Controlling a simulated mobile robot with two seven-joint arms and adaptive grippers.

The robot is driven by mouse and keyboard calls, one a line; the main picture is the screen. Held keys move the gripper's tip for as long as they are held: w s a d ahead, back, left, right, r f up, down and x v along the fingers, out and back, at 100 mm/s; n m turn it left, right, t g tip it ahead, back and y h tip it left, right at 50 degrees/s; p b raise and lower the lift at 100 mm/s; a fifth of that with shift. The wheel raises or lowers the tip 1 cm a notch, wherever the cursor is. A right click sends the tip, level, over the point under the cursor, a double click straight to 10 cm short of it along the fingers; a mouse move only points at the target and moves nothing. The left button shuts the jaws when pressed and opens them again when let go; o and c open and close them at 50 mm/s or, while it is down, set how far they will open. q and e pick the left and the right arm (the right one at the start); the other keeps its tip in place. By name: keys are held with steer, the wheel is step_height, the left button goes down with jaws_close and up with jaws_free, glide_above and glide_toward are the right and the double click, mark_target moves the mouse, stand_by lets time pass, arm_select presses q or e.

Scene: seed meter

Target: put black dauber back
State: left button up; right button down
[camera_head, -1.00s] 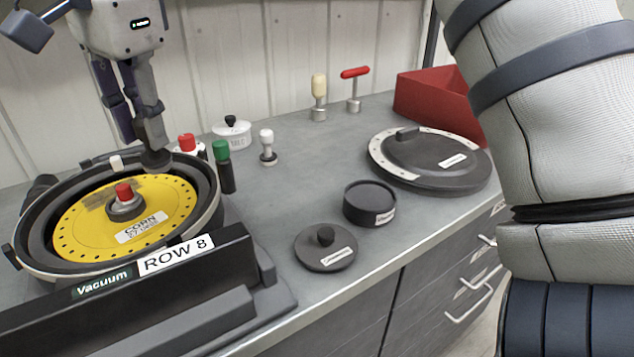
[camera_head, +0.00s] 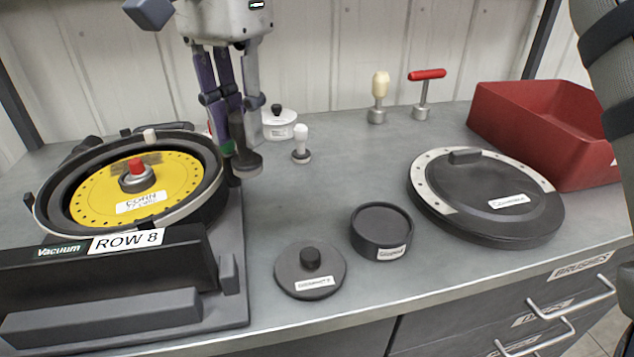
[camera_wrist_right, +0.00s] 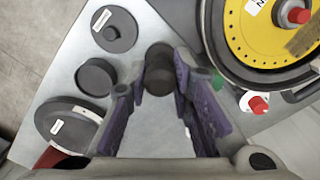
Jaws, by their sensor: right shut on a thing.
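My right gripper (camera_head: 238,145) hangs from the top of the head view, its fingers shut on the black dauber (camera_head: 243,164). The dauber's dark round pad faces down, held above the bench just right of the seed meter. In the right wrist view the dauber (camera_wrist_right: 159,68) sits between the purple-sided fingers (camera_wrist_right: 165,85). An open round black cup (camera_head: 382,228) stands on the bench, right of and nearer than the gripper. Its black knobbed lid (camera_head: 310,268) lies flat beside it, to the left. My left gripper is not in view.
The seed meter with its yellow disc (camera_head: 105,195) stands left of the gripper. A green-capped bottle (camera_wrist_right: 217,82) is close to the fingers. A white-knobbed dauber (camera_head: 301,148), white pot (camera_head: 278,126), large black cover (camera_head: 490,200) and red bin (camera_head: 545,125) stand around. Mid-bench is clear.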

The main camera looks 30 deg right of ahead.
steer(key=w+d+f, duration=0.1)
steer(key=d+f, duration=0.2)
steer(key=w+d+f, duration=0.2)
steer(key=d+f, duration=0.2)
steer(key=w+d+f, duration=0.1)
steer(key=d+f, duration=0.2)
steer(key=f, duration=0.1)
steer(key=shift+w+d, duration=0.15)
steer(key=shift+w, duration=0.15)
steer(key=shift+f, duration=0.35)
steer(key=c, duration=1.8)
jaws_free()
steer(key=shift+f, duration=0.2)
steer(key=shift+c, duration=0.2)
steer(key=o, duration=0.4)
